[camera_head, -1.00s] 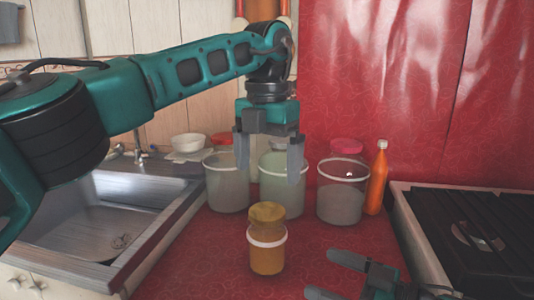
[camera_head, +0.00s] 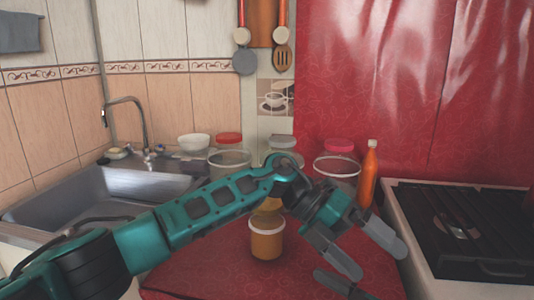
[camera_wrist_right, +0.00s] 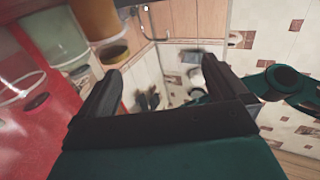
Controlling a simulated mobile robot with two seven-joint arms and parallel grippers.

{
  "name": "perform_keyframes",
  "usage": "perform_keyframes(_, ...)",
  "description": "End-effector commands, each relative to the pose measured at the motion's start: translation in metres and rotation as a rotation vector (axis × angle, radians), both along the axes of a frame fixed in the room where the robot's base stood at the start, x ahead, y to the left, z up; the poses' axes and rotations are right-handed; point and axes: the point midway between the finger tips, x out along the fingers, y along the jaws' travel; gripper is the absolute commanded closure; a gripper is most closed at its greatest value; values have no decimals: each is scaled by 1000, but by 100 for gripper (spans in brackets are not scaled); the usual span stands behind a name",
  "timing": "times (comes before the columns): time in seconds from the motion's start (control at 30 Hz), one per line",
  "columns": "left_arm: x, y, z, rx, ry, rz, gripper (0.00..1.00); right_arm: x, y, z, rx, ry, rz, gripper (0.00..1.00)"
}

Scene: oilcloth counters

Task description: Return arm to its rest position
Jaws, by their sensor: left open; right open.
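My left arm reaches in from the left, low across the counter in the head view. Its gripper (camera_head: 368,250) is open and empty, tilted down to the right, above the red counter and right of the orange-yellow jar (camera_head: 267,243). The arm's wrist hides part of the jar's top and the containers behind.
A sink (camera_head: 130,185) lies at left and a stove (camera_head: 465,225) at right. Behind the arm stand several clear containers, an orange bottle (camera_head: 369,175) and a white bowl (camera_head: 194,143). The red counter (camera_head: 205,262) has bare room left of the jar.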

Motion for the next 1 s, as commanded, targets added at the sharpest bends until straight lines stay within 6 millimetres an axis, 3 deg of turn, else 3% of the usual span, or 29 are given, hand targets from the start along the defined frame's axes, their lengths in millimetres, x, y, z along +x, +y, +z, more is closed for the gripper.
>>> perform_keyframes(0.1, -20, -21, 8, -243, 186, 83, 0, -6, 5, -3, 6, 16, -52, 0)
perform_keyframes(0.27, -23, -26, 26, -526, 432, 264, 0, -12, 6, -13, -2, 43, -129, 0)
perform_keyframes(0.37, -13, -15, 30, -675, 589, 411, 0, -17, 3, -20, -11, 65, -180, 0)
perform_keyframes(0.53, 12, 24, 20, -874, 854, 707, 0, -27, -5, -36, -40, 116, -272, 0)
perform_keyframes(0.67, 28, 69, -9, -974, 1046, 964, 0, -37, -14, -49, -71, 166, -344, 0)
perform_keyframes(0.77, 33, 109, -42, -1020, 1189, 1174, 0, -48, -24, -62, -103, 209, -398, 0)
perform_keyframes(0.87, 27, 152, -82, -1036, 1321, 1394, 0, -60, -34, -75, -139, 258, -451, 0)
perform_keyframes(1.0, -1, 213, -141, -1012, 1495, 1704, 0, -82, -51, -95, -199, 335, -523, 0)
